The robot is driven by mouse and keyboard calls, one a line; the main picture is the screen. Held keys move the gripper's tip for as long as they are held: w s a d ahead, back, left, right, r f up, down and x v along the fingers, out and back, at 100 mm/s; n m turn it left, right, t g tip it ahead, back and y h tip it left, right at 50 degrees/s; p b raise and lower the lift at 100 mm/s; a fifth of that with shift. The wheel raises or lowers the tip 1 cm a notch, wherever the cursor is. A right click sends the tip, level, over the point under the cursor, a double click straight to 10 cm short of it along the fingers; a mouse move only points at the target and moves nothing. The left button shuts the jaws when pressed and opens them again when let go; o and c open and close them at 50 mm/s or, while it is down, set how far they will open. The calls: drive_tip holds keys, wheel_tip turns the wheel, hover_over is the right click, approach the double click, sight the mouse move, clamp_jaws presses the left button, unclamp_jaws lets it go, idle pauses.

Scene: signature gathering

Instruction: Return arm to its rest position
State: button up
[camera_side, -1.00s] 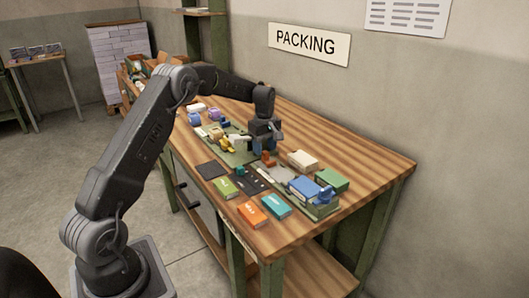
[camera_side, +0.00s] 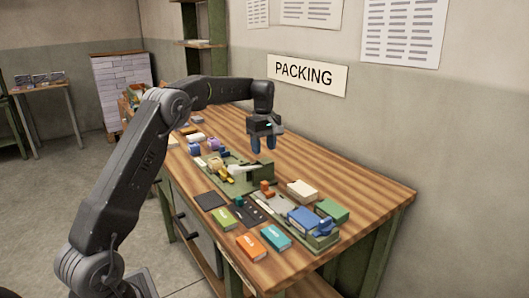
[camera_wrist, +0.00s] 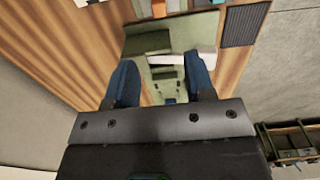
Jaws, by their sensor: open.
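My gripper (camera_side: 263,146) is in the air above the wooden bench (camera_side: 350,185), over the back edge of a green tray (camera_side: 262,178). Its two blue fingers are apart with nothing between them. In the wrist view my gripper (camera_wrist: 160,84) also shows open, with the green tray (camera_wrist: 185,32) and a pale bar (camera_wrist: 190,60) beyond the fingers.
A wall with a PACKING sign (camera_side: 306,75) stands behind. The bench's right end is clear.

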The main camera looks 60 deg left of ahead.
drive_tip(key=s+d+r+m+t, duration=0.2)
drive_tip(key=s+d+r+m, duration=0.3)
drive_tip(key=s+d, duration=0.3)
drive_tip(key=s+d+r+m+t, duration=0.1)
drive_tip(key=s+d+r+m, duration=0.4)
drive_tip(key=d, duration=0.5)
drive_tip(key=s+d+f+m+t, duration=0.1)
drive_tip(key=s+d+m, duration=0.3)
drive_tip(key=s, duration=0.5)
drive_tip(key=s+d+f+m+t, duration=0.1)
drive_tip(key=s+d+f+m, duration=0.3)
drive_tip(key=s, duration=0.5)
drive_tip(key=shift+t, duration=0.3)
